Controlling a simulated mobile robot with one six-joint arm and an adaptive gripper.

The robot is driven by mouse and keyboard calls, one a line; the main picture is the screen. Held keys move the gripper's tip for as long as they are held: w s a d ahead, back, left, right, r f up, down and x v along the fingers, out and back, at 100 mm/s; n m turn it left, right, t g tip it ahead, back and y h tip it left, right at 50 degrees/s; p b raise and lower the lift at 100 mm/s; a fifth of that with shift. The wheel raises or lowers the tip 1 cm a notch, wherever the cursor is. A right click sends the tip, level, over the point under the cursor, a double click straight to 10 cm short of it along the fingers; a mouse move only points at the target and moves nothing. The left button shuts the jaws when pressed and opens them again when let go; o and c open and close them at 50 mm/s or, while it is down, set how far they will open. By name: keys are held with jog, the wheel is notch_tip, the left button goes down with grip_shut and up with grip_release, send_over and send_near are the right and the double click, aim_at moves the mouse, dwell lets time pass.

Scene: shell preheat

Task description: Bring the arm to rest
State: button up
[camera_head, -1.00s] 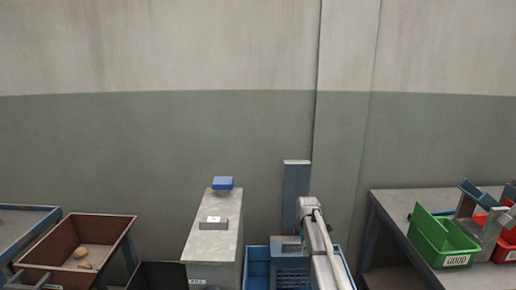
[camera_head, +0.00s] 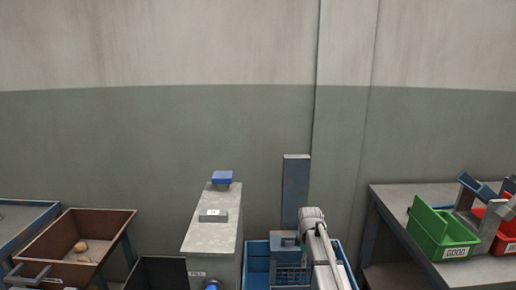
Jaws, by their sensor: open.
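My arm (camera_head: 321,250) rises from the bottom edge right of centre, in front of a blue crate (camera_head: 257,251). Its upper end is a pale rounded joint, bent over. A small round blue and dark part shows at the bottom edge, in front of the grey cabinet; it may be another part of my arm. My gripper cannot be made out in this view, so what its fingers do is hidden.
A brown bin (camera_head: 55,247) with small tan pieces is at left. A grey table (camera_head: 388,200) with green (camera_head: 443,232) and red (camera_head: 486,213) bins is at right. A blue upright (camera_head: 295,190) stands behind the arm.

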jog(key=s+f+m+b, duration=0.4)
jog(key=s+m, duration=0.3)
jog(key=s, duration=0.4)
jog(key=s+f+m+b, duration=0.35)
jog(key=s+m, duration=0.35)
jog(key=s, duration=0.4)
notch_tip(320, 180, up, 23)
jog(key=p, duration=2.3)
jog(key=shift+s+a+p, duration=0.2)
jog(key=shift+p, duration=0.1)
